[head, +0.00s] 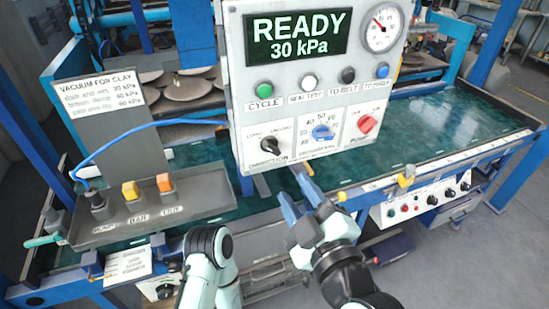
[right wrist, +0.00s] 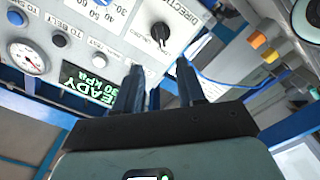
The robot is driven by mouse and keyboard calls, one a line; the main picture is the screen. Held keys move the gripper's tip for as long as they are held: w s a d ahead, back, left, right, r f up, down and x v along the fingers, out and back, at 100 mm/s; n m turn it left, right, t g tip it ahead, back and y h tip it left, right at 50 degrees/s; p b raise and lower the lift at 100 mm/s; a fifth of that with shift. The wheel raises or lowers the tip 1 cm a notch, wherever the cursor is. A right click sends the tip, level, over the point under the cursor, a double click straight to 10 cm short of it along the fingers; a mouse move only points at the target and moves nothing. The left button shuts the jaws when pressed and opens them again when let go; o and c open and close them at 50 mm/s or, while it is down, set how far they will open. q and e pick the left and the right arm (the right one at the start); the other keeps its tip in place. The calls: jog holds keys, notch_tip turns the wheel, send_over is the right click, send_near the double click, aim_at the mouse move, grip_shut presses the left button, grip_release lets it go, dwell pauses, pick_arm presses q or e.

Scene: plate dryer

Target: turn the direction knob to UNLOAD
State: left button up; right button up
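The direction knob (head: 270,147) is a black rotary knob at the lower left of the white control panel (head: 236,60), under small LOAD (left) and UNLOAD (right) labels. In the head view its pointer seems to lean up and left, toward LOAD. The knob also shows in the right wrist view (right wrist: 159,32), beyond the fingertips. My right gripper (head: 291,184) is open and empty, below and slightly right of the knob, apart from it. Its two fingers also show spread in the right wrist view (right wrist: 159,70). My left gripper is not in view; only part of my left arm shows.
The panel also has a blue dial (head: 322,132), a red knob (head: 366,124), several buttons, a gauge (head: 381,27) and a READY 30 kPa display (head: 297,38). A grey switch box (head: 150,208) with a blue hose stands at left. Open space lies below the panel.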

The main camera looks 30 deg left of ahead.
jog(key=b, duration=0.3)
send_near(272, 150)
jog(key=x, duration=0.7)
jog(key=shift+w+a, duration=0.2)
jog(key=shift+a, duration=0.05)
jog(key=shift+w+a+p, duration=0.3)
jog(key=shift+a+p, duration=0.05)
jog(key=shift+a, duration=0.1)
grip_shut()
